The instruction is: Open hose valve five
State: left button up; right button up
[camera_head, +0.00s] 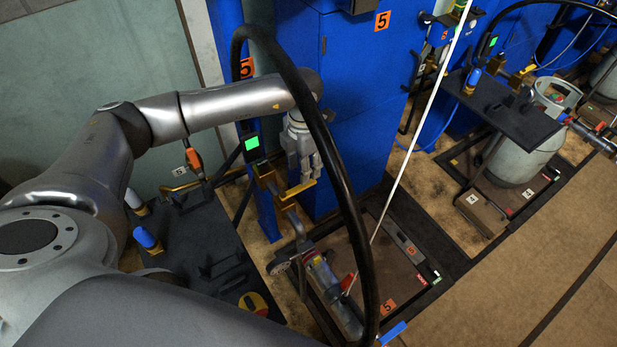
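A yellow lever (299,189) sits on a brass fitting (266,177) at the station marked 5, below a lit green display (252,143). I take it to be hose valve five, though no label on it can be read. My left gripper (305,172) points down just above the lever, its fingertips close to it. I cannot tell whether they touch it or how far apart the fingers are. The black hose (327,147) arches in front of the gripper's right side and hides part of it. My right gripper is not in view.
Orange labels read 5 on the blue cabinet (366,90) and the floor scale (405,285). A thin white pole (412,140) slants across the right. Brown floor (500,310) is clear at lower right.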

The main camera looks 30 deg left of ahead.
aim_at(298, 189)
pick_arm(q)
jog(key=f, duration=0.5)
jog(key=shift+d+f, duration=0.2)
jog(key=c, duration=0.4)
grip_shut()
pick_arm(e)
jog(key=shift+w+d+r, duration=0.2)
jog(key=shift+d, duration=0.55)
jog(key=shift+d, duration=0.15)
